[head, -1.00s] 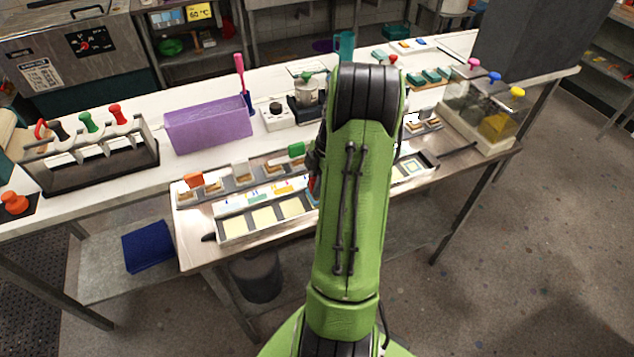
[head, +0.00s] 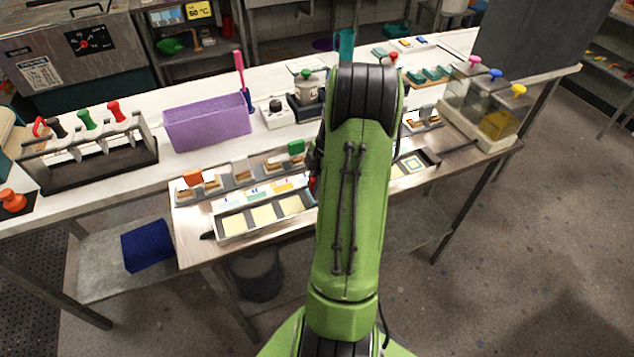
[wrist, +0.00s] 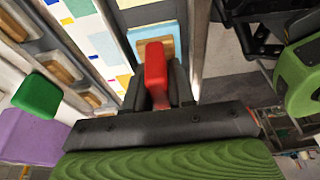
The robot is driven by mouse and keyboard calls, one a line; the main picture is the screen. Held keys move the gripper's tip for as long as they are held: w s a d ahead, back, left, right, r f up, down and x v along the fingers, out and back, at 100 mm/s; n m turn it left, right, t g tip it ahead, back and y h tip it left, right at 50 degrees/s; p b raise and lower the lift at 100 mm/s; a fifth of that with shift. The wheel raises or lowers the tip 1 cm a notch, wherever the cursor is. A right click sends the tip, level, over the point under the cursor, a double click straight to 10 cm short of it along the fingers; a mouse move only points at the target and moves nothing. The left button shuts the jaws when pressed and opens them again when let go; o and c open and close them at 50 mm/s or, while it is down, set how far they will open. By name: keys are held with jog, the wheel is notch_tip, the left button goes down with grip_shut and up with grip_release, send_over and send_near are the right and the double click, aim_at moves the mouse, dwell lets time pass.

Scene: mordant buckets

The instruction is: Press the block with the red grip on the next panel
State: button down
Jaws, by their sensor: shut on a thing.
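My gripper (wrist: 160,92) is shut on the red grip (wrist: 155,66) in the wrist view. The wooden block (wrist: 166,44) under the grip shows past the fingers, with a light blue face (wrist: 145,34) around it. I cannot tell whether the block touches the surface below. In the head view my green arm hides the gripper, and only a bit of red (head: 313,184) shows at its left side. Pale cream panels (head: 263,215) lie in a row in a metal frame left of the arm.
Blocks with an orange grip (head: 193,178) and a green grip (head: 296,148) stand on a grey rack behind the panels. A purple box (head: 207,124) stands farther back. A clear tank with coloured knobs (head: 487,108) is at the right, a stamp rack (head: 90,160) at the left.

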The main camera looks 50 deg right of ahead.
jog(key=shift+r+p, duration=2.5)
jog(key=shift+r, duration=1.1)
